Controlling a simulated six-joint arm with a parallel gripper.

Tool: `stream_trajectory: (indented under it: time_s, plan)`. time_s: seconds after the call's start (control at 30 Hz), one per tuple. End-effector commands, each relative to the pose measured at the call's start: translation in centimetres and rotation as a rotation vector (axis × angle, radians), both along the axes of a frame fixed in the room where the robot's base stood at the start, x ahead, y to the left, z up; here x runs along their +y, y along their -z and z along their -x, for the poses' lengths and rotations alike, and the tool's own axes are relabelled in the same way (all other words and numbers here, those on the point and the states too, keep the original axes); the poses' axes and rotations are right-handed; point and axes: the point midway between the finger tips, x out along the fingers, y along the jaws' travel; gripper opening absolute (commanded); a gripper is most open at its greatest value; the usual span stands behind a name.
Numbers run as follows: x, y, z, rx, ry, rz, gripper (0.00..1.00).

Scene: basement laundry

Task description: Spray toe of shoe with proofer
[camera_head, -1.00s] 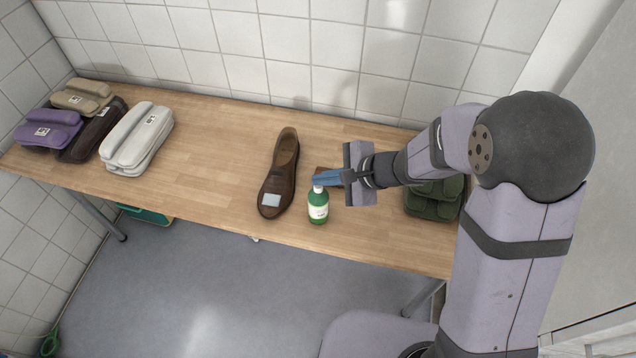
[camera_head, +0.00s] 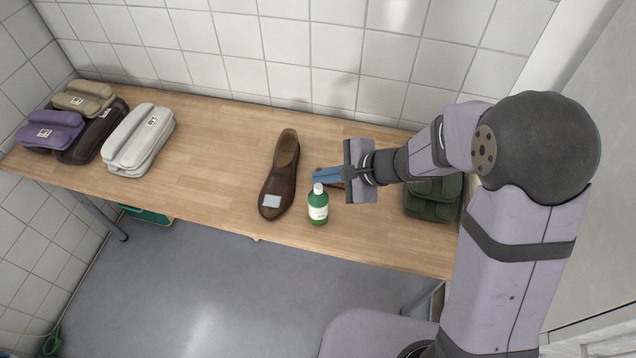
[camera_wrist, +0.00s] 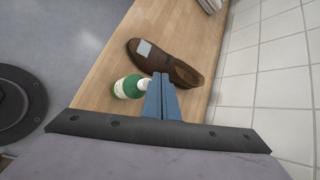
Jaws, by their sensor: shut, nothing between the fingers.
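A brown shoe (camera_head: 279,178) lies on the wooden bench, its toe toward the front edge, with a pale square patch (camera_head: 272,201) on the toe. The shoe (camera_wrist: 168,64) and its patch also show in the wrist view. A green bottle (camera_head: 318,210) with a white cap and pale label stands upright to the right of the toe; it also shows in the wrist view (camera_wrist: 129,87). My gripper (camera_head: 316,177) is shut and empty, its blue fingers just behind the bottle's cap. I cannot tell whether they touch it.
Dark green bundles (camera_head: 433,200) lie at the right under my arm. A pale grey bundle (camera_head: 139,138), a purple bundle (camera_head: 50,132) and a beige one (camera_head: 84,98) lie at the left. The bench (camera_head: 215,150) is clear between.

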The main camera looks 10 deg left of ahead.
Motion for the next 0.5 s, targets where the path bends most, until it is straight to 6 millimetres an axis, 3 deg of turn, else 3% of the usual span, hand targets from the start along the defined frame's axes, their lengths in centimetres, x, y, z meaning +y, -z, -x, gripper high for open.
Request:
stream_trajectory:
  time_s: [0.27, 0.5]
  plan:
    - [0.0, -0.5, 0.0, -0.001, 0.0, 0.0, 0.0]
    - [0.0, -2.5, 0.0, -0.002, -0.001, 0.0, 0.0]
